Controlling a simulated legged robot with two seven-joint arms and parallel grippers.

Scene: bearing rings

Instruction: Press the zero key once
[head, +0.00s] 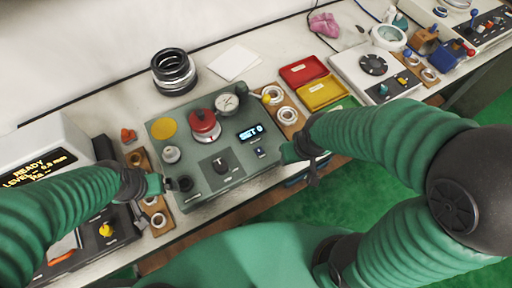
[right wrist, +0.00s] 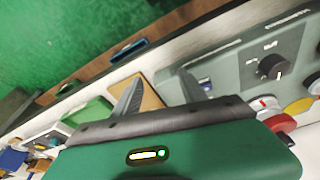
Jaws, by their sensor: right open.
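The grey-green instrument box (head: 215,188) sits on the bench with a lit display (head: 250,133) reading "SET 0". A small dark blue key (head: 261,152) sits below the display; its label is too small to read. The blue key (right wrist: 206,84) also shows in the right wrist view, beside one finger. My right gripper (head: 287,152) is at the box's right edge, just right of the key. In the right wrist view my right gripper (right wrist: 160,90) has its fingers apart with nothing between them. My left gripper (head: 162,185) is at the box's left edge, near a black knob; its jaws are unclear.
The box also carries a red knob (head: 204,124), a dial gauge (head: 227,103), a yellow disc (head: 163,128) and a black central knob (head: 221,165). Wooden ring holders (head: 292,128) flank it. Red (head: 303,71) and yellow (head: 321,92) trays lie right. Stacked rings (head: 174,72) stand behind.

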